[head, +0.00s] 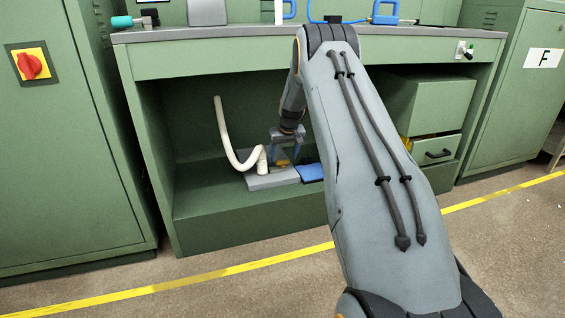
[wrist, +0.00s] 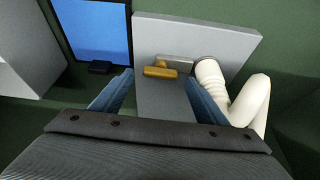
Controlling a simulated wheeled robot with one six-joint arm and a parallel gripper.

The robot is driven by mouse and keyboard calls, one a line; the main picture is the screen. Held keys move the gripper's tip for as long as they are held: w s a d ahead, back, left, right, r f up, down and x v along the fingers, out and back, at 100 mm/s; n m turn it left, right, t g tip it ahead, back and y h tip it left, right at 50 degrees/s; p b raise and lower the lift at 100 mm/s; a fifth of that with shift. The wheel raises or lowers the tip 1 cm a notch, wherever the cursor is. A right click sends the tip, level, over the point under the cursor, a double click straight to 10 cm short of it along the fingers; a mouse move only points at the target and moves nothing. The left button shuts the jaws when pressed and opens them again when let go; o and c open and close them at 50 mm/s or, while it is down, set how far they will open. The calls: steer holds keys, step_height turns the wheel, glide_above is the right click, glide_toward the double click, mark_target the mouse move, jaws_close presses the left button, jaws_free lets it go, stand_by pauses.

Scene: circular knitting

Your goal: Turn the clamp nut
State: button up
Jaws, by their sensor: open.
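The clamp nut appears to be the brass-coloured piece (wrist: 160,72) on a grey metal bracket at the foot of a cream hose, seen in the wrist view. In the head view the brass piece (head: 282,162) is small and partly behind my gripper. The cream hose (head: 226,135) bends up to the left from a grey base plate (head: 265,183); the hose also shows in the wrist view (wrist: 248,105). My gripper (wrist: 153,93) is open, its two blue fingers apart over the grey plate. The brass piece shows beyond and between the fingertips; I cannot tell whether they touch it.
The bench recess (head: 190,180) surrounds the gripper. The recess's left side is free.

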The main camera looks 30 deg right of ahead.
steer(key=shift+b+x, duration=0.4)
steer(key=shift+x, duration=0.7)
steer(key=c, duration=1.1)
steer(key=shift+o, duration=0.2)
